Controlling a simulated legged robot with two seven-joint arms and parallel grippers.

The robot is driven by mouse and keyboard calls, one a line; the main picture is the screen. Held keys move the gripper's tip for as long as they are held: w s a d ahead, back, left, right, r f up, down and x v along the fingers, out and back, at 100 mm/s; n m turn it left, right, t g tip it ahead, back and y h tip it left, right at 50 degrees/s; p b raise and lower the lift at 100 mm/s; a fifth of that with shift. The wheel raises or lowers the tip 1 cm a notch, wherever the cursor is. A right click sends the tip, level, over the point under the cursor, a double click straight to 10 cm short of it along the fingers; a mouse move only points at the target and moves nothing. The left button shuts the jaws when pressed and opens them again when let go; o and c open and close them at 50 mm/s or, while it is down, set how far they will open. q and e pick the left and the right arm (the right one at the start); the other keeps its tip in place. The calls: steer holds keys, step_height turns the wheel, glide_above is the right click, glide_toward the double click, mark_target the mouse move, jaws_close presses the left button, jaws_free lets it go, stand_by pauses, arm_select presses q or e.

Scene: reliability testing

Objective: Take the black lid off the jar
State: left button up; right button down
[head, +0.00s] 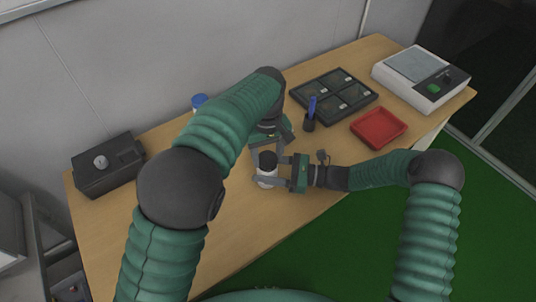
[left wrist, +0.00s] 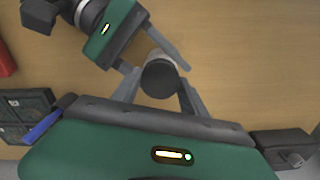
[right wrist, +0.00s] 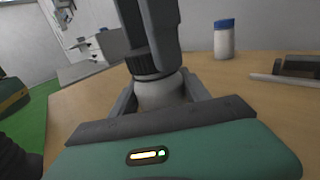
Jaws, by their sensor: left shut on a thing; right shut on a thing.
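The white jar (head: 267,179) stands on the wooden table with the black lid (head: 268,159) on top of it. My right gripper (head: 268,181) comes in from the right and is shut on the jar's white body, which also shows between its fingers in the right wrist view (right wrist: 163,93). My left gripper (head: 267,156) reaches down from above and is shut on the black lid, seen between its fingertips in the left wrist view (left wrist: 160,79). The lid appears to sit on the jar; its lower edge is partly hidden by the fingers.
A black box with a dial (head: 107,164) stands at the table's left. A blue-capped bottle (right wrist: 224,38) stands behind. A black compartment tray (head: 354,108), a cup with a blue pen (head: 310,117), a red tray (head: 379,127) and a scale (head: 432,92) occupy the right side.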

arm_select(q)
steer(key=shift+w, duration=0.2)
steer(key=o, duration=1.3)
steer(key=shift+o, duration=1.2)
steer(key=shift+s, duration=0.15)
